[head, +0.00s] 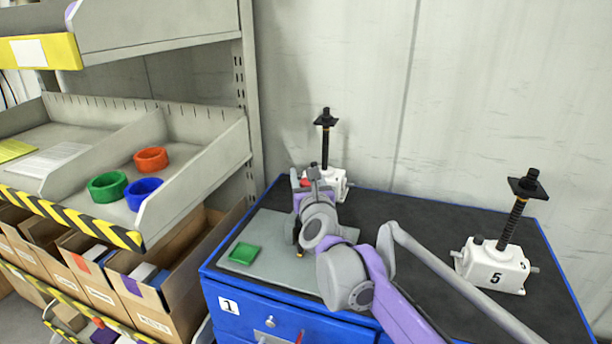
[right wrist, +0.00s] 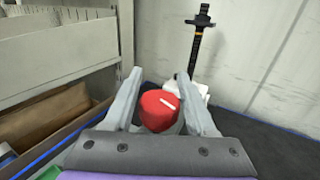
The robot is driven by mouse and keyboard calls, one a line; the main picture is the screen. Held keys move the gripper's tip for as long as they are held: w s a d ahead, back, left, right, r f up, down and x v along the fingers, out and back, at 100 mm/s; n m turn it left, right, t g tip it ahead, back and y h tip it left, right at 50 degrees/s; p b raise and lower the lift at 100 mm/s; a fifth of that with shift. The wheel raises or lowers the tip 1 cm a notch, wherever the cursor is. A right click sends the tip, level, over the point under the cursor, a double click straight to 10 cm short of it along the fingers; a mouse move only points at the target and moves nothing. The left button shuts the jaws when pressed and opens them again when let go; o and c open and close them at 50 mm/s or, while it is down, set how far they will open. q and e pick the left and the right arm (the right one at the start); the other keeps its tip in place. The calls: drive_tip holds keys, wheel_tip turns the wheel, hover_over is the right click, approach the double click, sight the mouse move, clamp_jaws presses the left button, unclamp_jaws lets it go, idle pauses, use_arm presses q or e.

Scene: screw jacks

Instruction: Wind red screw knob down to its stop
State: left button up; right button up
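The red screw knob (right wrist: 159,111), with a white pointer mark on top, sits at the rear white screw jack; a bit of its red (head: 305,183) shows in the head view, mostly behind my gripper. My right gripper (right wrist: 160,85) is around the knob, one finger on each side, with a narrow gap seeming to show beside each; it also shows in the head view (head: 304,178). The jack's white housing (head: 336,183) stands on the dark bench top, its black screw (head: 325,148) upright with a square plate near the top. My left gripper is not in view.
A second white jack marked 5 (head: 495,266) stands at the right of the blue-edged bench. A green square tray (head: 244,253) lies on the grey mat (head: 270,232). A shelf with red, green and blue rings stands left. A wall is close behind.

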clamp_jaws()
